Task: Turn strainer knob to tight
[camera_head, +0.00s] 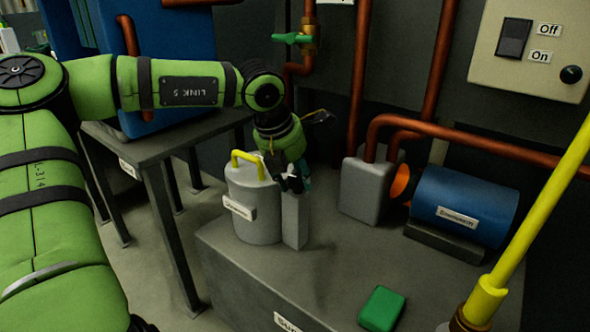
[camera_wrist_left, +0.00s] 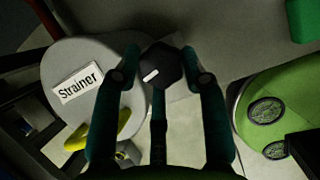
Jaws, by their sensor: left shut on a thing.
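The strainer (camera_head: 258,215) is a grey cylinder with a yellow handle (camera_head: 246,155) on top and a label on its front. In the left wrist view its grey top (camera_wrist_left: 60,60) shows with a "Strainer" label. The black strainer knob (camera_wrist_left: 165,72), with a white pointer mark, sits on a square grey post (camera_head: 294,222) beside the cylinder. My left gripper (camera_head: 288,182) reaches down over the post. In the left wrist view its teal fingers are around the knob and shut on it. Any tight or loose marking is hidden or out of view. My right gripper is not in view.
The grey bench top (camera_head: 300,275) holds a green block (camera_head: 381,308), a grey box with copper pipes (camera_head: 366,190) and a blue cylinder (camera_head: 465,203). A yellow pole (camera_head: 530,220) slants up at the right. A table with a blue machine (camera_head: 165,50) stands behind my left arm.

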